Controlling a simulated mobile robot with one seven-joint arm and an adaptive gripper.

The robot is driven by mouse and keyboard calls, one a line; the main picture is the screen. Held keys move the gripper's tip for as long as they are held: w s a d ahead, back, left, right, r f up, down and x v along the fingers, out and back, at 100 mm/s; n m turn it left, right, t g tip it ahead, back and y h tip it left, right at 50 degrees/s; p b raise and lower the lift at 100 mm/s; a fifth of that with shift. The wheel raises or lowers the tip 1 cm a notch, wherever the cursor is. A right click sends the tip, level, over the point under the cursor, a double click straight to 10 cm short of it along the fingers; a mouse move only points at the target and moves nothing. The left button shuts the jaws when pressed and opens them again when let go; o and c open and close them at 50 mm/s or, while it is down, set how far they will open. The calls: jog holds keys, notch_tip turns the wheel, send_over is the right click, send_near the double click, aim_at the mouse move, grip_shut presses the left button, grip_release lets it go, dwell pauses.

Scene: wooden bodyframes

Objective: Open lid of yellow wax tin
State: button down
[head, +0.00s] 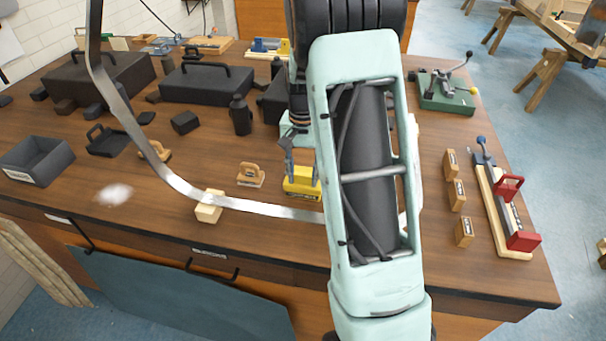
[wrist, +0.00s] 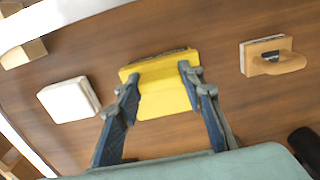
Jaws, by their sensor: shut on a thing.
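The yellow wax tin (head: 301,190) stands near the front of the wooden workbench, just left of my arm in the head view. In the wrist view its yellow top (wrist: 163,98) lies between my fingers, with a dark strip along its far edge. My gripper (wrist: 159,74) has one finger against each side of the yellow piece and is shut on it. In the head view my gripper (head: 298,150) comes down from above and behind the tin, partly hidden by my arm. I cannot tell whether the lid is apart from the body.
A wooden-handled float (wrist: 270,56) and a white block (wrist: 68,99) flank the tin in the wrist view. A long curved metal band (head: 180,184) runs past the tin's front over a pale wood block (head: 209,206). Dark cases (head: 205,84) stand behind.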

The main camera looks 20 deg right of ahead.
aim_at(308, 169)
jog(key=shift+w+d+r, duration=0.1)
jog(key=shift+w+r, duration=0.15)
jog(key=shift+w+d+r+p, duration=0.15)
jog(key=shift+w+d+r, duration=0.15)
jog(key=shift+r, duration=0.25)
jog(key=shift+w+d+r+p, duration=0.15)
jog(key=shift+w+r, duration=0.15)
jog(key=shift+r, duration=0.2)
jog(key=shift+w+d+r, duration=0.5)
jog(key=shift+w, duration=0.15)
jog(key=shift+w+d+r+p, duration=0.15)
jog(key=shift+w+d+p, duration=0.05)
jog(key=shift+w+d, duration=0.2)
jog(key=shift+w+d+r+p, duration=0.15)
jog(key=shift+w+d, duration=0.1)
jog(key=shift+w, duration=0.2)
jog(key=shift+w+d, duration=0.4)
jog(key=shift+w, duration=0.15)
jog(key=shift+w+d, duration=0.15)
jog(key=shift+w, duration=0.05)
jog(key=shift+s+f, duration=0.1)
jog(key=shift+f, duration=0.1)
jog(key=c, duration=1.3)
grip_release()
jog(key=shift+o, duration=0.2)
